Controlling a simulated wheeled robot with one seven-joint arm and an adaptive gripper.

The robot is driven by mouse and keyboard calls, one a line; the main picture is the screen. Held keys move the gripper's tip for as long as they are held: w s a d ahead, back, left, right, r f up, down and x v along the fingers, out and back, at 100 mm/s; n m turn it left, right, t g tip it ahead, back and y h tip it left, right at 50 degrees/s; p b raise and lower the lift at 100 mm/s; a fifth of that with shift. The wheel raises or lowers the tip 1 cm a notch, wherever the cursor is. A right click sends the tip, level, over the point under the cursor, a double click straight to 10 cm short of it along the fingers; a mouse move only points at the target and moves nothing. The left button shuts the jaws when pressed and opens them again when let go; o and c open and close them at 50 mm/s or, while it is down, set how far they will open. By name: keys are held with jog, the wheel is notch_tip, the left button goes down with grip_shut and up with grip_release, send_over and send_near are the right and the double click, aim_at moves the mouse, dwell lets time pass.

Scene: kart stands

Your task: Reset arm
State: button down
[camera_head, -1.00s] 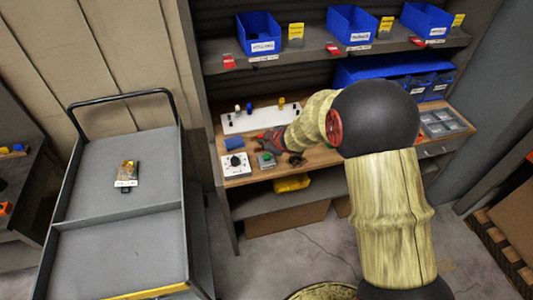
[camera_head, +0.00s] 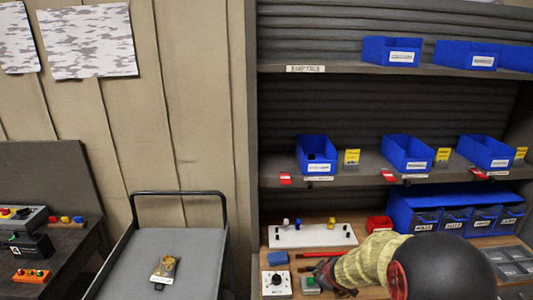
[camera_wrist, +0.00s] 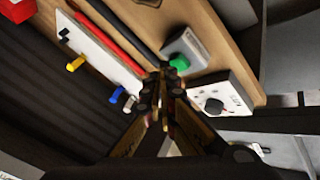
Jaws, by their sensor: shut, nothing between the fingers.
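My gripper (camera_wrist: 160,82) is shut and empty in the wrist view, its fingertips together in the middle of the picture. It is over the wooden workbench top, near a grey box with a green button (camera_wrist: 180,62). The same green-button box (camera_head: 310,284) shows just left of the arm. I cannot tell the exact height of the fingertips above the bench.
A grey cart (camera_head: 190,262) stands at left.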

jog(key=s+d+r+m+g+h+b, duration=0.1)
jog(key=s+d+r+m+g, duration=0.15)
jog(key=s, duration=0.65)
jog(key=s+d+r+m+g+h, duration=0.2)
jog(key=s+d+r+m, duration=0.15)
jog(key=s, duration=0.65)
jog(key=s+a+r+m+t+y+b, duration=0.1)
jog(key=s+a+r+m, duration=0.1)
jog(key=s+a+r, duration=0.2)
jog(key=s+a+r+m+t+y+b, duration=0.1)
jog(key=s+a+r, duration=0.3)
jog(key=s+r, duration=0.7)
jog(key=s+m+b, duration=0.1)
jog(key=s, duration=0.3)
jog(key=shift+r+y, duration=0.2)
jog(key=shift+y, duration=0.1)
jog(key=shift+a, duration=0.1)
